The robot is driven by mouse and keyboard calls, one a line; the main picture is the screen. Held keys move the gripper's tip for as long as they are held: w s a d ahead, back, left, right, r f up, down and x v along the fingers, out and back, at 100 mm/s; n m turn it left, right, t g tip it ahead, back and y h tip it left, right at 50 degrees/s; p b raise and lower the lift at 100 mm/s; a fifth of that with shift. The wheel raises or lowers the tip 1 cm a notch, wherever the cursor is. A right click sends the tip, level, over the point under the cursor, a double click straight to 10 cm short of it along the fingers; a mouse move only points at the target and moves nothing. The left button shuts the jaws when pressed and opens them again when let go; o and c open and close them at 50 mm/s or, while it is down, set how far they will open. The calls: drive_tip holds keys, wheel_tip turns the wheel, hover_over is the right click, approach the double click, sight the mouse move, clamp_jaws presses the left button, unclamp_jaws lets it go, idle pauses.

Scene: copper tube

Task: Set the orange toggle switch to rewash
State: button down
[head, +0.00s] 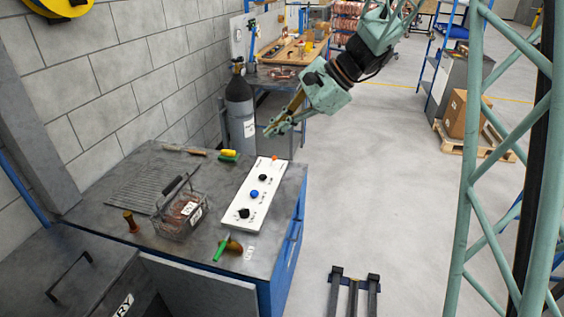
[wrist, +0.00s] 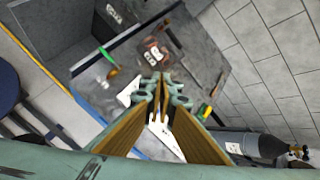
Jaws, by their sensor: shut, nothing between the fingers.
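The orange toggle switch (head: 274,158) is a small orange spot at the far end of a white control panel (head: 265,205) on the grey workbench. Which way it leans and its labels are too small to tell. Two black knobs and a blue knob (head: 254,193) sit along the same panel. My gripper (head: 272,130) is shut and empty, above and beyond the panel's far end, apart from the switch. In the wrist view my gripper's fingers (wrist: 160,88) cover much of the panel (wrist: 160,138), and the orange switch does not show there.
A wire basket (head: 181,216) with copper-coloured contents stands left of the panel. Yellow and green handled tools (head: 229,155) lie near the far edge, a green-handled tool (head: 222,247) near the front. A dark gas cylinder (head: 240,108) stands behind the bench.

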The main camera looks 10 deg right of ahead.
sight(275, 159)
drive_tip(key=w+d+f+m+t, duration=0.2)
drive_tip(key=w+d+f+m, duration=0.3)
drive_tip(key=w+f, duration=0.4)
drive_tip(key=w+d+f+m+t, duration=0.2)
drive_tip(key=w+d+f+m, duration=0.3)
drive_tip(key=w+f, duration=0.5)
drive_tip(key=w+d+f+m+t, duration=0.2)
drive_tip(key=w+d+f, duration=0.6)
drive_tip(key=f, duration=0.8)
drive_tip(key=w+m, duration=0.1)
drive_tip(key=m, duration=0.1)
drive_tip(key=shift+w+m+y, duration=0.3)
drive_tip(key=shift+m, duration=0.1)
drive_tip(key=b+x, duration=0.1)
drive_tip(key=x, duration=0.8)
drive_tip(key=shift+w+a+f, duration=0.15)
drive_tip(key=shift+w+a+r, duration=0.15)
drive_tip(key=shift+w+a, duration=0.25)
drive_tip(key=shift+w, duration=0.1)
drive_tip(key=shift+w+a+r, duration=0.15)
drive_tip(key=shift+w+a, duration=0.25)
drive_tip(key=shift+w, duration=0.15)
drive_tip(key=shift+w+a+r+b, duration=0.15)
drive_tip(key=shift+w+a+b, duration=0.15)
drive_tip(key=shift+w, duration=0.2)
drive_tip(key=shift+w+a+r, duration=0.1)
drive_tip(key=shift+w, duration=0.1)
drive_tip(key=shift+r, duration=0.15)
